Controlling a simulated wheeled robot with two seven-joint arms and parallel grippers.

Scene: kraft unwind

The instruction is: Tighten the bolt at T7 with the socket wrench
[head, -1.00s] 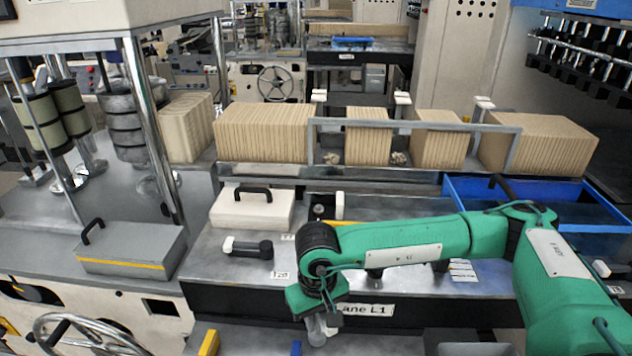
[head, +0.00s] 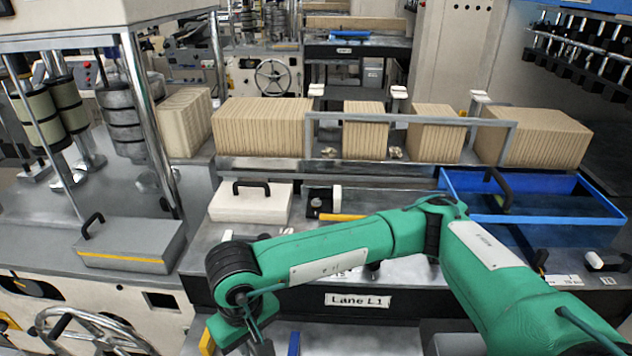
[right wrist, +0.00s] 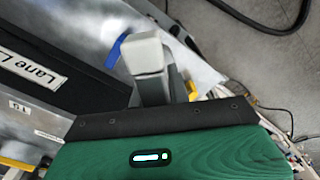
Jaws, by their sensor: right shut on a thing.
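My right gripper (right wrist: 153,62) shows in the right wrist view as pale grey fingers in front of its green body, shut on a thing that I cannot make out. In the head view the right wrist is at the bottom edge, in front of the Lane L1 bench, and the fingers are out of the frame. I cannot pick out the socket wrench, the bolt or a T7 label in either view. My left gripper is not in view.
The Lane L1 label (head: 357,300) is on the bench front. A white lidded box (head: 250,206), a grey case (head: 130,248) and a blue tray (head: 540,216) stand around the bench. Blue (head: 294,344) and yellow (head: 207,343) pieces are below it. Kraft stacks (head: 263,128) stand behind.

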